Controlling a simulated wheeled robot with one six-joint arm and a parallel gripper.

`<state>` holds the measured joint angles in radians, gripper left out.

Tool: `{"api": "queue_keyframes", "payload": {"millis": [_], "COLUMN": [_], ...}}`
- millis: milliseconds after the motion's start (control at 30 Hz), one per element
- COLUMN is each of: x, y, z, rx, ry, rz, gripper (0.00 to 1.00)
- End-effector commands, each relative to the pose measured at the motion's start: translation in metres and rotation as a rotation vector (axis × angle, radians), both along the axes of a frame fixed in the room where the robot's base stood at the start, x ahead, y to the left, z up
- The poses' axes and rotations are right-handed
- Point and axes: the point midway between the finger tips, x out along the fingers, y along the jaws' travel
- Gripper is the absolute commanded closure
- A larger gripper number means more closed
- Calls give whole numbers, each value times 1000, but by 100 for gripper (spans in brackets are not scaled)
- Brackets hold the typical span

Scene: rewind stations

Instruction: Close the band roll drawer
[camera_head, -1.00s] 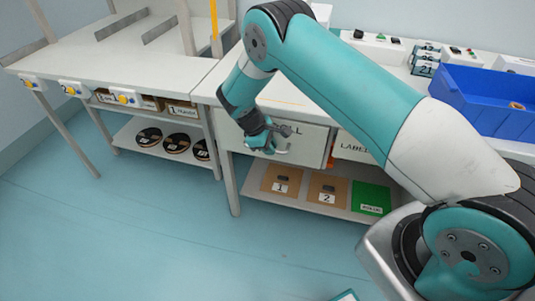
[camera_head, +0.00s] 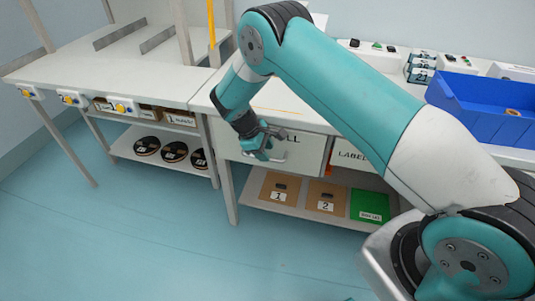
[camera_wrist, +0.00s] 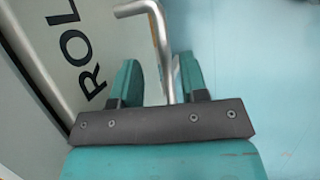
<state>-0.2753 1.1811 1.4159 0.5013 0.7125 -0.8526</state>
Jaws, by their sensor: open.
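The band roll drawer (camera_head: 306,160) is in the middle of the head view. Its white front, with part of the word ROLL showing, stands out ahead of the label drawer beside it, so it is partly open. The arm hides the left part of its lettering. Its metal bar handle (camera_wrist: 155,22) shows in the wrist view and partly in the head view. My gripper (camera_head: 263,149) is at the drawer front by the handle. In the wrist view my gripper (camera_wrist: 158,80) is open, with the handle bar reaching between its two teal fingers; contact is unclear.
The label drawer (camera_head: 349,156) is at the right, partly behind my arm. Below, a shelf (camera_head: 244,192) holds two brown boxes and a green one. A blue bin (camera_head: 468,96) stands on the bench. The floor (camera_head: 130,235) in front is clear.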

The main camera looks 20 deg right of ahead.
Motion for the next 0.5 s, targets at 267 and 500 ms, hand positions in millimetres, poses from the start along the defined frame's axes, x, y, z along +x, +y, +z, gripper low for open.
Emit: {"api": "queue_keyframes", "payload": {"millis": [267, 500], "x": [8, 14], "y": [30, 51], "z": [65, 114], "rx": [1, 1], "ry": [-6, -6], "rz": [2, -1], "gripper": [60, 60]}}
